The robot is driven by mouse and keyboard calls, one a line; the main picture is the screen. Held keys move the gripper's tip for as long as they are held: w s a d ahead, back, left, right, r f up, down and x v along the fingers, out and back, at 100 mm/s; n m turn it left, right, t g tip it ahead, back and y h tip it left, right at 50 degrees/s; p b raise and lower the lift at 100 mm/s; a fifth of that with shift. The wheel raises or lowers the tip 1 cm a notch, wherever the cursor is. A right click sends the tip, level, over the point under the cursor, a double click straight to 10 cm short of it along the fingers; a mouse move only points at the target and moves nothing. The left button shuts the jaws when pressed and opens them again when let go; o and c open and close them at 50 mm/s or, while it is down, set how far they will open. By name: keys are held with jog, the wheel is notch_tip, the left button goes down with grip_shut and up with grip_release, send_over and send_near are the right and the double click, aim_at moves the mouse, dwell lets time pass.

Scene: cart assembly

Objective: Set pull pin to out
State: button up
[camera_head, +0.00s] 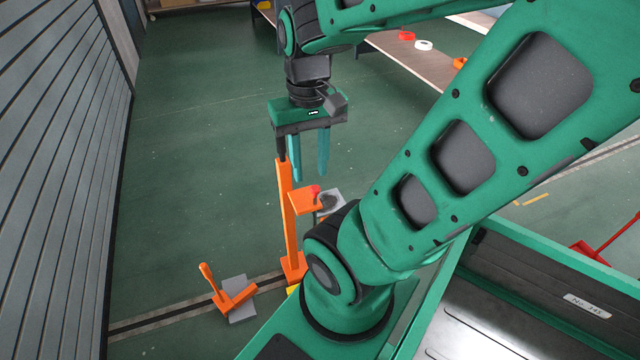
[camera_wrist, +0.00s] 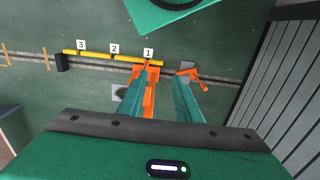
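An orange post (camera_head: 287,220) with a dark top stands on the floor below my gripper (camera_head: 309,176). An orange bracket (camera_head: 305,203) juts from its right side and carries a small red knob (camera_head: 315,189), possibly the pull pin; I cannot tell its setting. In the head view the fingers are just right of the post's top.
An orange lever (camera_head: 207,272) on a grey plate stands left of the post. A yellow strip (camera_wrist: 98,54) with labels 1, 2 and 3 lies along a floor rail. A slatted wall (camera_head: 55,170) bounds the left.

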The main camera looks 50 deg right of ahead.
jog(key=o, duration=0.3)
jog(key=shift+s, duration=0.1)
jog(key=w+d+f+m+g+h, duration=0.5)
jog(key=w+d+f+m+g, duration=0.25)
jog(key=w+f+m, duration=0.4)
jog(key=w+d+f+m+g+h, duration=0.1)
jog(key=w+d+f+m+h, duration=0.15)
jog(key=f+h, duration=0.4)
jog(key=w+d+f+m+g+h, duration=0.15)
jog(key=f+m+h, duration=0.25)
jog(key=f, duration=0.6)
jog(key=shift+t, duration=0.5)
jog(key=x, duration=1)
jog(key=shift+s+d, duration=0.1)
jog(key=shift+d, duration=0.1)
